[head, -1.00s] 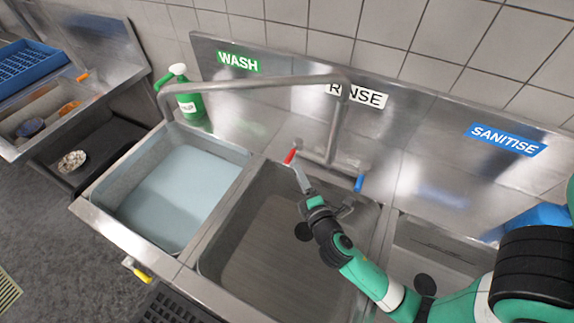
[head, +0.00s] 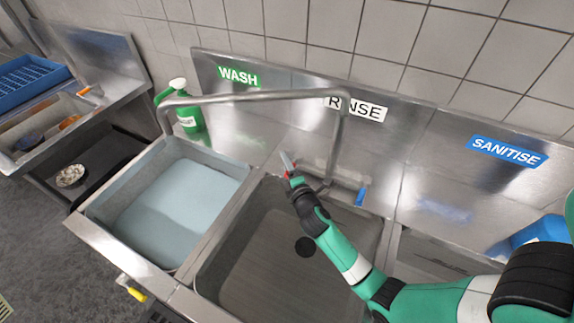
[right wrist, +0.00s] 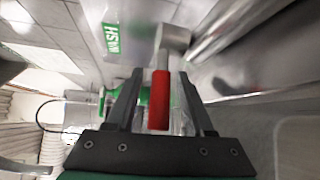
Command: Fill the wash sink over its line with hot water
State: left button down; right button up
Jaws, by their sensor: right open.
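The wash sink (head: 101,213) is the left basin, under the green WASH sign (head: 239,76). Pale blue water (head: 180,205) seems to lie in it; I cannot make out a fill line. The tap's spout (head: 250,97) reaches left with its end over the wash sink; no stream is clear. My right gripper (head: 288,166) is at the tap's red lever. In the right wrist view the red lever (right wrist: 159,98) lies between the open fingers (right wrist: 160,100), with gaps beside it. The blue lever (head: 361,196) is to the right. My left gripper is not in view.
A green bottle (head: 190,118) stands behind the wash sink. A yellow-handled valve (head: 133,289) is at the front. My right arm crosses the rinse sink.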

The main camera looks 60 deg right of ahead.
grip_shut()
dwell(1.4)
